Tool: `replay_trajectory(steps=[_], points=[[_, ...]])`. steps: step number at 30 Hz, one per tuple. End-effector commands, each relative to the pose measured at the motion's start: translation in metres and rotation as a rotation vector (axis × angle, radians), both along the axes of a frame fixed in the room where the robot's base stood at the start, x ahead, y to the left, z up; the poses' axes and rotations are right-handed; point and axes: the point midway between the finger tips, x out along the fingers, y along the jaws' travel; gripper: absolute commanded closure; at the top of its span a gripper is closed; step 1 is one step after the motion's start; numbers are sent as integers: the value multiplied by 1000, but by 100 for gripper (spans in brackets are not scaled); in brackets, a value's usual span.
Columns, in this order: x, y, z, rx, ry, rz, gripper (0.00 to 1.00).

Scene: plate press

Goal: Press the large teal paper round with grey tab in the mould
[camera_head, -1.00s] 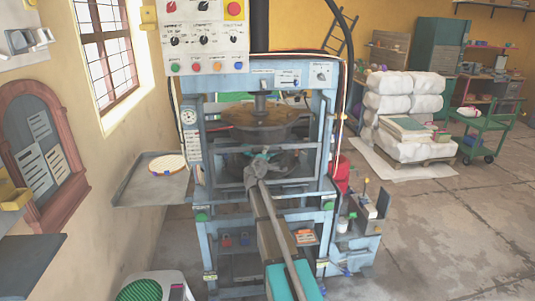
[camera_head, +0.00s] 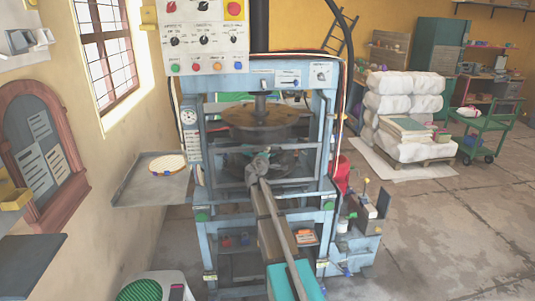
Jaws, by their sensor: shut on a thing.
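The plate press (camera_head: 203,234) is a light blue frame straight ahead. Its round upper die (camera_head: 258,118) hangs above a dark lower mould (camera_head: 285,163), with a gap between them. My gripper (camera_head: 257,163) is at the front of the press, at the bars of its front guard (camera_head: 308,147). It looks shut on a guard bar, but the contact is small and partly hidden by my gripper. I cannot make out a teal paper round with a grey tab; the inside of the mould is largely hidden behind the bars and my gripper.
A control panel (camera_head: 204,67) with knobs and a red button is above the press. A side shelf (camera_head: 135,190) on the left bears a pale round (camera_head: 167,164). A green ribbed round (camera_head: 140,290) lies low at left. Open floor (camera_head: 440,235) is at right.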

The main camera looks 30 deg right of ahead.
Motion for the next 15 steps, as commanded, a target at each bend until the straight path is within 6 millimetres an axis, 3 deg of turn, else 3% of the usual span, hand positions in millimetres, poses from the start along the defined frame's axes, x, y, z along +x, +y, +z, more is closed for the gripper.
replay_trajectory(steps=[8, 15], points=[[0, 0, 2, 1, -1, 0, 100], [0, 0, 16, 0, 0, 0, 100]])
